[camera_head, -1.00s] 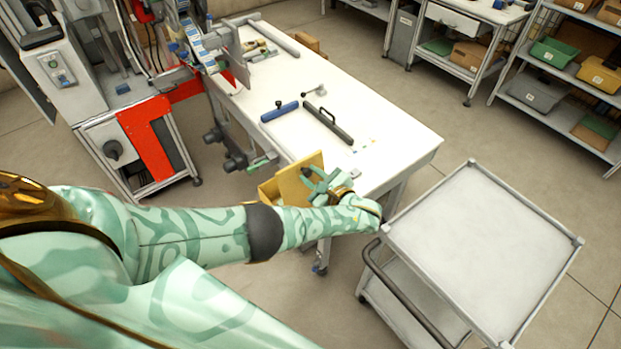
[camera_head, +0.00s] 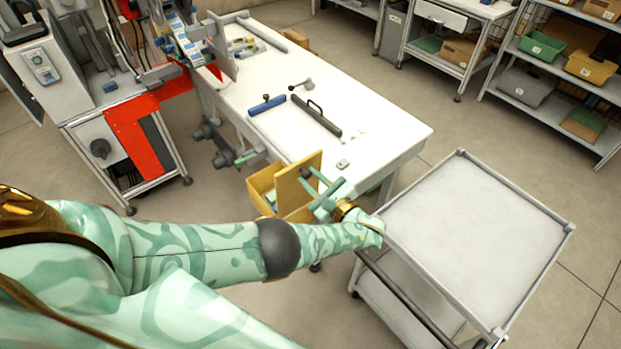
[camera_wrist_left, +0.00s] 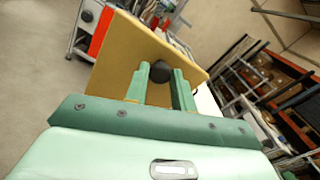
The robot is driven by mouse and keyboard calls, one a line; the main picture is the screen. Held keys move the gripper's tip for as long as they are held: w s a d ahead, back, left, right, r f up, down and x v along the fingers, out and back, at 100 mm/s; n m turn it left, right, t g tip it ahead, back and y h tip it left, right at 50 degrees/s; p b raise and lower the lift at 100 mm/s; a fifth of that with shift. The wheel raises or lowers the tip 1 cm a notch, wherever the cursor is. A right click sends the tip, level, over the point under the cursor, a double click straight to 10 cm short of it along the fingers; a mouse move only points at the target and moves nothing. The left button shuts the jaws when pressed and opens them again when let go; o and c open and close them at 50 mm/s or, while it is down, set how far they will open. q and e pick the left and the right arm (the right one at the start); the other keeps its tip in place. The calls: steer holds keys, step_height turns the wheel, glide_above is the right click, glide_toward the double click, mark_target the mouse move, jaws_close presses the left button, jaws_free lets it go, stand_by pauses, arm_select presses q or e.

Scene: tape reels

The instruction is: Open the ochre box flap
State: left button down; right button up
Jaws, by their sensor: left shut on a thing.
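The ochre box (camera_head: 259,184) is at the near side of the white table, with its top partly open to view. Its flat ochre flap (camera_head: 298,187) stands raised on the box's right side, toward my gripper. My left gripper (camera_head: 318,190) is at the flap's outer face. In the left wrist view, the flap (camera_wrist_left: 125,48) fills the space ahead of the green fingers (camera_wrist_left: 160,84). They are shut on a dark round knob (camera_wrist_left: 160,71) on the flap. The flap hides part of the box's inside. My right gripper is not in view.
The white table (camera_head: 375,128) holds a blue bar (camera_head: 267,107), a dark bar with a handle (camera_head: 317,117) and a small grey item (camera_head: 343,164). A grey trolley (camera_head: 475,235) with a bare top stands to the right. A red-panelled machine (camera_head: 135,138) stands at the left.

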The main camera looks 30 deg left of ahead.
arm_select(q)
steer(key=shift+s+d+f, duration=0.3)
steer(key=shift+d+f, duration=0.15)
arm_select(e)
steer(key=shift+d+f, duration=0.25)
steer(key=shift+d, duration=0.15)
arm_select(q)
steer(key=c, duration=1.2)
jaws_free()
steer(key=shift+o, duration=0.2)
steer(key=shift+w, duration=0.1)
steer(key=shift+r, duration=0.1)
